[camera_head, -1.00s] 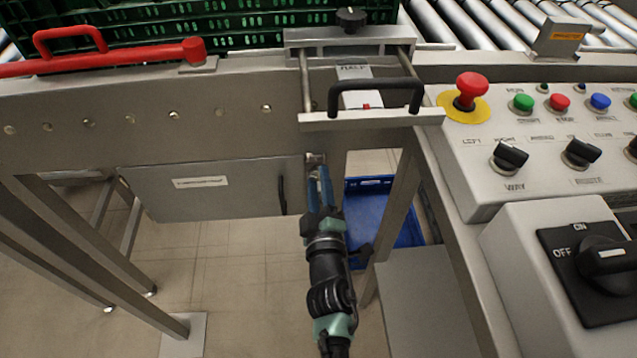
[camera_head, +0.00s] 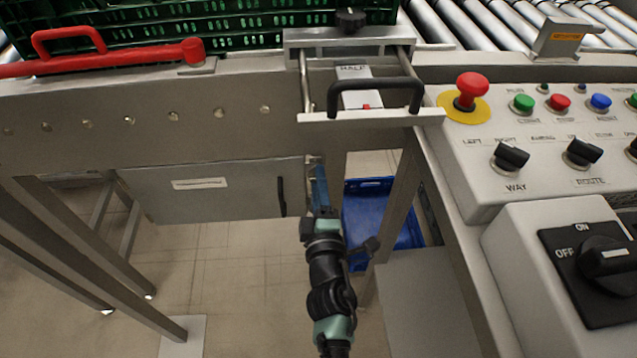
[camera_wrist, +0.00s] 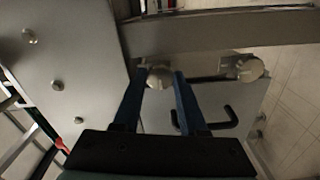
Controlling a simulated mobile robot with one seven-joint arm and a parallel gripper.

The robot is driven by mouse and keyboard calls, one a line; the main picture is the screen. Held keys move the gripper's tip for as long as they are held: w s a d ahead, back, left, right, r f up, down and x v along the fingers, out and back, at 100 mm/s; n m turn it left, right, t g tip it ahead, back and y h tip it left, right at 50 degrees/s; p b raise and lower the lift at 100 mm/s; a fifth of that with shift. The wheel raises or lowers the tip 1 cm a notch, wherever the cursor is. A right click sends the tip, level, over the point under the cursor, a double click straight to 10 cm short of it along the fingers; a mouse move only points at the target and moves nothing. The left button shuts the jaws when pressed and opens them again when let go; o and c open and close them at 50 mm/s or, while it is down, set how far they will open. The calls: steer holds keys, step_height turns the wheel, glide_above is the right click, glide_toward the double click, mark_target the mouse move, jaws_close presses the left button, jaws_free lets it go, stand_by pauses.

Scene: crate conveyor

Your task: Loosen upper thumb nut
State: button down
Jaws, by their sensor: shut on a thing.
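My gripper (camera_head: 318,170) reaches up under the conveyor's front frame, near the right end of the grey cabinet. In the wrist view its two blue fingers (camera_wrist: 162,78) are shut on a round pale thumb nut (camera_wrist: 158,80), one fingertip on each side. A second pale thumb nut (camera_wrist: 248,68) sits apart to the right in that view, free of the fingers. In the head view the held nut is hidden behind the fingertips. I cannot tell from the labels which nut is the upper one.
The grey cabinet (camera_head: 225,190) with a black handle (camera_head: 282,196) is left of my gripper; a blue crate (camera_head: 375,190) is on the floor to the right. A black-handled drawer plate (camera_head: 372,118) is above. The control panel (camera_head: 540,150) stands right.

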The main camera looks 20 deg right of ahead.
steer(key=shift+c, duration=2.2)
jaws_free()
steer(key=shift+s, duration=0.1)
steer(key=s+a+b, duration=0.1)
steer(key=s+a, duration=0.1)
steer(key=s, duration=1)
steer(key=shift+s+a, duration=0.25)
steer(key=shift+a, duration=0.05)
